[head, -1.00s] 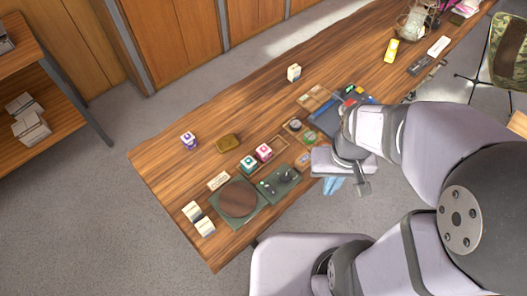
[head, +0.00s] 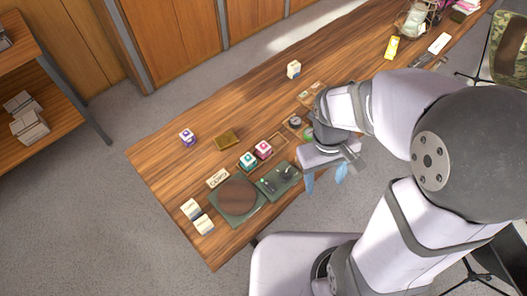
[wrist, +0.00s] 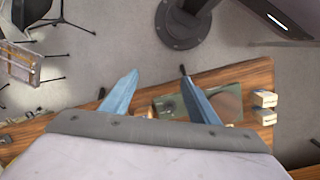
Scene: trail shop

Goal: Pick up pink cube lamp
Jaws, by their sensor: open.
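The pink cube lamp (head: 263,149) stands on the wooden table in the head view, right beside a teal cube (head: 248,160). Both sit along a small wooden tray (head: 279,139). My gripper (head: 325,178) is at the table's front edge, to the right of and nearer than the pink cube, and apart from it. Its two blue fingers are spread and empty; they also show in the wrist view (wrist: 160,95). The pink cube cannot be made out in the wrist view.
A green mat with a round brown board (head: 237,197) and a green tray (head: 279,179) lie near the pink cube. A purple-marked cube (head: 187,137), a brass-coloured box (head: 228,139) and a pale cube (head: 293,69) stand farther back. White boxes (head: 204,224) sit at the front left. Bare table lies between them.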

